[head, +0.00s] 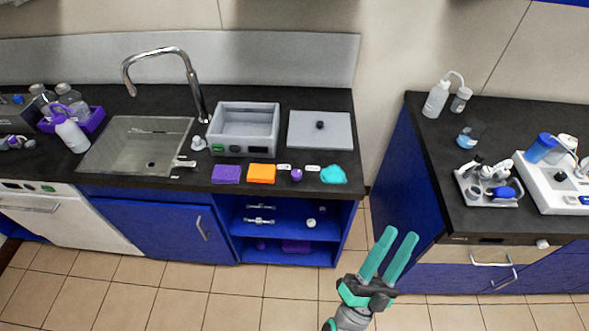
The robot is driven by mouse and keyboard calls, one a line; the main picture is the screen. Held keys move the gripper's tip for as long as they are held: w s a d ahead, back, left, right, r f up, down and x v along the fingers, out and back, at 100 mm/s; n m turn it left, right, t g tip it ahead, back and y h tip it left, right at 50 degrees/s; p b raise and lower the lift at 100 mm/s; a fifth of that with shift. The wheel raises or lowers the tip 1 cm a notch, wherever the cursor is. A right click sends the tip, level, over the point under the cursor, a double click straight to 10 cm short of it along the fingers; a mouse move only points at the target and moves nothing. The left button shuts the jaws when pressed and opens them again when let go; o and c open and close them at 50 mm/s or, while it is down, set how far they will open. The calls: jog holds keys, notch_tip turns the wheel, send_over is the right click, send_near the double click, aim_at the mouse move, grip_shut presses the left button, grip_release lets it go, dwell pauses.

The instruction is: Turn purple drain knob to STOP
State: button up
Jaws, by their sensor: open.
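A small purple knob (297,174) is at the front edge of the dark counter, between a white label (284,167) on its left and another white label (312,168) on its right. The writing on the labels and the way the knob points are too small to tell. My gripper (401,234) has two green fingers, spread apart and empty. It is in front of the gap between the two counters, to the right of the knob and nearer to me, apart from it.
An orange sponge (261,173), a purple cloth (226,174) and a teal cloth (333,174) lie near the knob. Behind are a grey basin (245,149) and a flat grey lid (340,130). A sink (115,150) is left. The tiled floor (215,290) is clear in front.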

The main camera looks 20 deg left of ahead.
jog(key=w+d+r+m+g+h, duration=0.2)
jog(key=w+m+g+h, duration=0.45)
jog(key=m+g, duration=0.7)
jog(key=w+d+r+m+g+h, duration=0.3)
jog(key=w+m+g+h, duration=0.4)
jog(key=m, duration=1.1)
jog(key=m+g+y, duration=0.3)
jog(key=m+y, duration=0.1)
jog(key=y, duration=1.3)
send_near(297, 173)
jog(key=x, duration=0.8)
jog(key=shift+f, duration=0.1)
